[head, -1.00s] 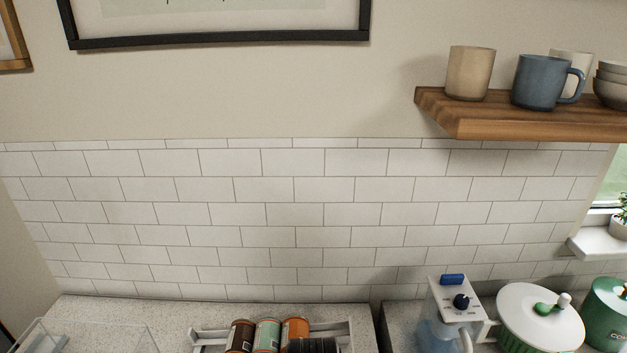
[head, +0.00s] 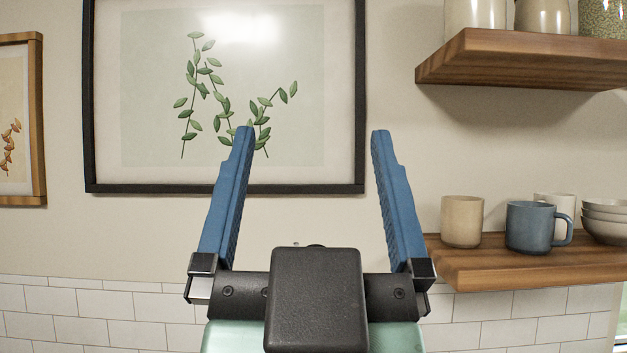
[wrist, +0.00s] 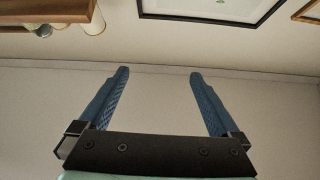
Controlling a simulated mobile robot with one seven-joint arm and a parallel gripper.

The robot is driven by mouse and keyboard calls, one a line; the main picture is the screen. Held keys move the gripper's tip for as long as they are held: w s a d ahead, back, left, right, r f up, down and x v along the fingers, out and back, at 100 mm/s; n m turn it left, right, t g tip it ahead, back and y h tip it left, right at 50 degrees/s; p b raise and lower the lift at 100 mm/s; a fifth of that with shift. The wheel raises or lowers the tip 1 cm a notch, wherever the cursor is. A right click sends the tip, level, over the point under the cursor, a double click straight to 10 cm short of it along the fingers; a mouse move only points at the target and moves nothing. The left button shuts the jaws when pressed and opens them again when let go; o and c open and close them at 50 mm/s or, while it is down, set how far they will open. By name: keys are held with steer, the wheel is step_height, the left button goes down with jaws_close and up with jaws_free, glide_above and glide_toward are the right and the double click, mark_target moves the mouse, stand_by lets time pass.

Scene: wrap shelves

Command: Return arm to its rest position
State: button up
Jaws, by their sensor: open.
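My gripper (head: 312,132) stands upright in the middle of the head view, its two blue fingers pointing up and spread wide. Nothing is between them but the wall and part of a framed picture behind. The wrist view also shows my gripper (wrist: 157,75) open and empty, with bare wall beyond the fingertips. The rest of my arm is mostly out of view below.
A black-framed plant picture (head: 140,120) hangs behind. At right, a lower wooden shelf (head: 490,270) holds a beige mug (head: 462,222), a blue mug (head: 530,228) and bowls (head: 605,220). An upper shelf (head: 520,62) holds jars. White tiles (head: 110,305) run below.

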steer(key=shift+s+r+t, duration=0.4)
steer(key=shift+s+r, duration=0.15)
steer(key=shift+s, duration=0.2)
